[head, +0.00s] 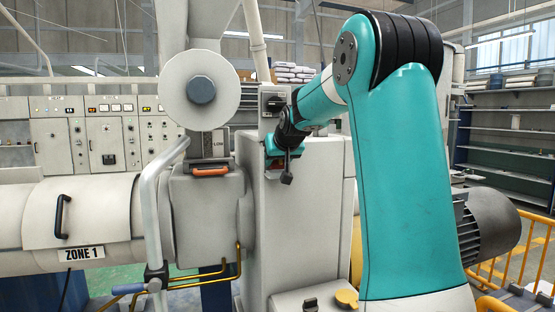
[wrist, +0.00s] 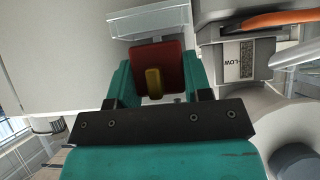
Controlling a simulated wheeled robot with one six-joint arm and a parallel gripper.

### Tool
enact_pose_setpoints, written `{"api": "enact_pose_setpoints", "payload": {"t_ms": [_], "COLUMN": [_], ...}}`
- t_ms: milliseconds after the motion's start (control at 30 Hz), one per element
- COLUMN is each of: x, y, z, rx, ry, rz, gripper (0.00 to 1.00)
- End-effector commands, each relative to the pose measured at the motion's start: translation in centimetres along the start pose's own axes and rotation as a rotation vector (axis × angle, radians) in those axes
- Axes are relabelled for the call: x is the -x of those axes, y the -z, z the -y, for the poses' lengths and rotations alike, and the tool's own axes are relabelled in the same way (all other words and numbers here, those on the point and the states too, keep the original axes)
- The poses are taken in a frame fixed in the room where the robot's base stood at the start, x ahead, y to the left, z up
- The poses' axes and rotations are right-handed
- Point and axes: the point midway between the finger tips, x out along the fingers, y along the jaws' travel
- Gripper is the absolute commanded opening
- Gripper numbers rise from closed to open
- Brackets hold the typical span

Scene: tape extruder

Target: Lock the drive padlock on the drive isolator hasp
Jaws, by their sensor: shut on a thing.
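In the wrist view my gripper (wrist: 152,88) has its teal fingers on both sides of a red block with a brass-coloured piece (wrist: 154,82) on its face, which looks like the padlock (wrist: 172,62). The gripper is shut on it. No shackle can be made out. A clear, pale box-like part (wrist: 148,22) lies just beyond the red block. In the head view my gripper (head: 279,158) is at the front of the grey cabinet, below the isolator with its black rotary handle (head: 273,103). The hasp cannot be made out, and I cannot tell whether the padlock is on it.
The grey machine cabinet (head: 292,215) stands directly behind my gripper. To its left are an orange handle (head: 211,172), a box marked LOW (head: 215,144) and a pale bent rail (head: 151,205). A yellow railing (head: 535,250) stands at the right.

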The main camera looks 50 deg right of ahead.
Motion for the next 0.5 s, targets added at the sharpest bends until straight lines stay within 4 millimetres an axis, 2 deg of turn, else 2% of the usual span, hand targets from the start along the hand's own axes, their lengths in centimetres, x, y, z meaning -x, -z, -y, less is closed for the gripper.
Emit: {"api": "enact_pose_setpoints", "payload": {"t_ms": [500], "x": [-0.67], "y": [-0.9], "z": [0.0], "rx": [0.0], "ry": [0.0], "rz": [0.0], "gripper": [0.04]}}
